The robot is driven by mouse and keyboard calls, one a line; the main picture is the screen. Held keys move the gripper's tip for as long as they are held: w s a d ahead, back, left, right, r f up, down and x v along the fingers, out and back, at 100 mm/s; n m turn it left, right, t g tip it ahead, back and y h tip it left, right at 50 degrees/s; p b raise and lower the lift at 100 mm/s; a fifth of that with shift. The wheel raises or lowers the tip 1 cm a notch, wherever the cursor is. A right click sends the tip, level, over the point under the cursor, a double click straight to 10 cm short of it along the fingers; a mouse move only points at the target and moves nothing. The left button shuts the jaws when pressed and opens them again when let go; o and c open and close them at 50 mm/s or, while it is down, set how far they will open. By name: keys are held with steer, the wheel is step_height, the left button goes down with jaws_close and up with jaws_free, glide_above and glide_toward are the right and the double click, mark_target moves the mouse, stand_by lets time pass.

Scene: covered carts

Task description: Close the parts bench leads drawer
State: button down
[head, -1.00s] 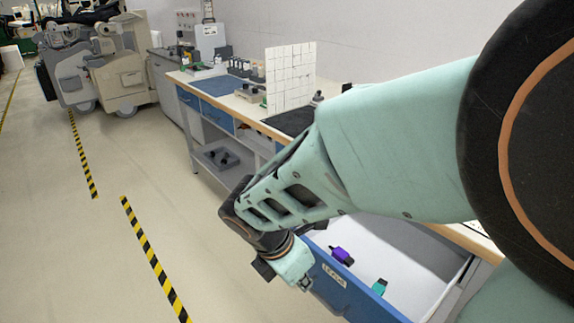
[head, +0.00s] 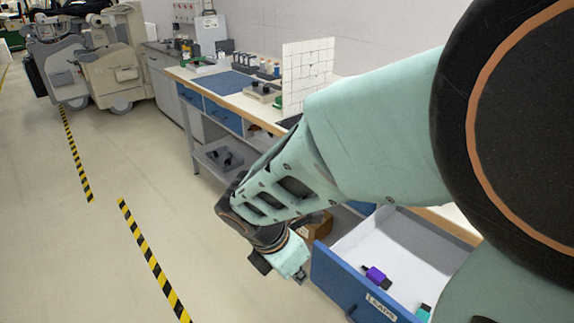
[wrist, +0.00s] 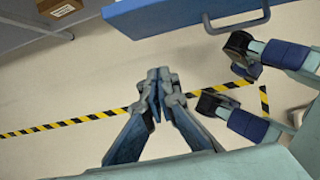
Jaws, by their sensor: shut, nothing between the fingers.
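The leads drawer (head: 350,290) is pulled open at the lower right of the head view, with a blue front and a label reading LEADS. A purple item (head: 376,277) and a teal item (head: 423,312) lie inside it. In the wrist view the blue drawer front (wrist: 165,14) shows at the top, with a grey handle (wrist: 236,22). My gripper (head: 300,276) is left of the drawer front, apart from it. In the wrist view my gripper (wrist: 158,75) has its fingertips together, with nothing between them, below the drawer front.
The parts bench (head: 245,103) runs along the wall, with a white tiled panel (head: 305,75) and small items on top. A cardboard box (head: 316,226) sits below. Open floor with yellow-black tape (head: 150,255) lies to the left; beige covered carts (head: 115,70) stand behind.

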mark_target(326, 282)
steer(key=w+d+f+b, duration=0.1)
steer(key=d+f, duration=0.1)
steer(key=w+d+f+b, duration=0.1)
steer(key=w+d+f, duration=0.1)
steer(key=f, duration=0.1)
steer(key=w+d+f+b, duration=0.1)
steer(key=d+f, duration=0.1)
steer(key=f, duration=0.1)
steer(key=shift+w+f, duration=0.2)
steer(key=shift+w+d, duration=0.2)
steer(key=w+d+p, duration=0.4)
steer(key=w+d, duration=0.1)
steer(key=d, duration=0.1)
steer(key=w+d+p, duration=0.5)
steer(key=d, duration=0.2)
steer(key=w+d+p, duration=0.4)
steer(key=w+d, duration=0.1)
steer(key=d, duration=0.2)
steer(key=shift+w+d+r, duration=0.1)
steer(key=shift+w+r, duration=0.05)
steer(key=shift+w, duration=0.15)
steer(key=shift+w+d+p, duration=0.6)
steer(key=shift+d, duration=0.1)
